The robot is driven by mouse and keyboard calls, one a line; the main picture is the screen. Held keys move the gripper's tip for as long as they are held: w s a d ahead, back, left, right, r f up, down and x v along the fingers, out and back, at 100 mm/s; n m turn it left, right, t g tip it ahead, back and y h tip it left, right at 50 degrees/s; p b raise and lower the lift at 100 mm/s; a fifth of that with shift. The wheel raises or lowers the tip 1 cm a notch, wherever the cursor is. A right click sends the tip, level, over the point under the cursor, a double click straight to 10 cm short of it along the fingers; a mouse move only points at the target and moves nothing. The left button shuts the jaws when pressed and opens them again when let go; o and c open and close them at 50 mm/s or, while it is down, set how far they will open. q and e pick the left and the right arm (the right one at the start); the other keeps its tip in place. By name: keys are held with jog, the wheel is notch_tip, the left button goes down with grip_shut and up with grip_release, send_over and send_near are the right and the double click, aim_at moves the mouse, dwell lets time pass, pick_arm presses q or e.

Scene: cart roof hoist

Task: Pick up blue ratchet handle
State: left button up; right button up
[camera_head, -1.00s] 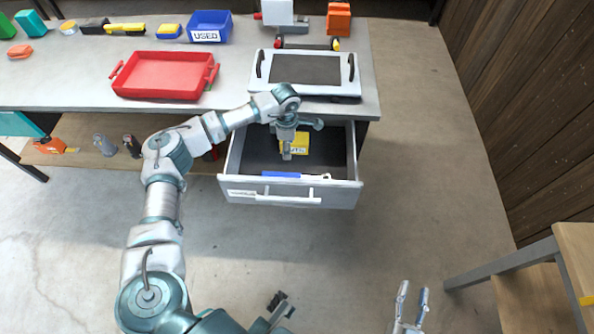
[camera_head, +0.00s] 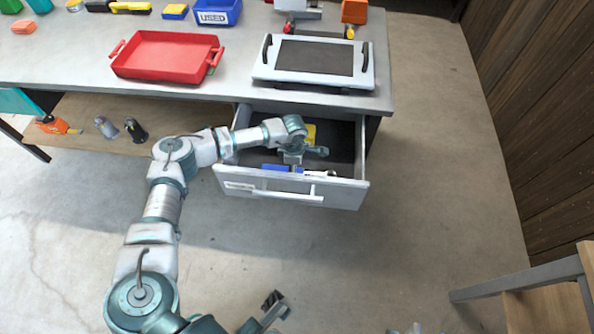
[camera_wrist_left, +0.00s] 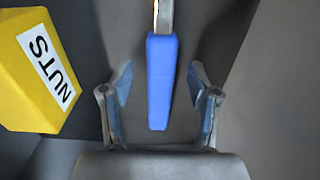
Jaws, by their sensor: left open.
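The blue ratchet handle (camera_wrist_left: 162,84) lies on the floor of the open drawer (camera_head: 290,188). In the left wrist view it lies between the two spread fingers of my left gripper (camera_wrist_left: 160,100), with a gap on each side, and its metal end points to the top edge. In the head view part of the blue handle (camera_head: 275,168) shows just behind the drawer front, and my left wrist covers some of it. My left gripper is open and empty, low inside the drawer. Only a small tip of my right gripper (camera_head: 407,329) shows at the bottom edge.
A yellow NUTS box (camera_wrist_left: 38,72) is in the drawer beside the handle, also visible in the head view (camera_head: 311,134). The drawer walls surround my gripper. Above, the workbench (camera_head: 232,93) holds a red tray (camera_head: 165,56) and a white-framed dark panel (camera_head: 315,58).

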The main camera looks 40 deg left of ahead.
pick_arm(q)
jog(key=shift+f, duration=0.45)
jog(key=shift+r, duration=0.1)
grip_shut()
jog(key=shift+r, duration=0.1)
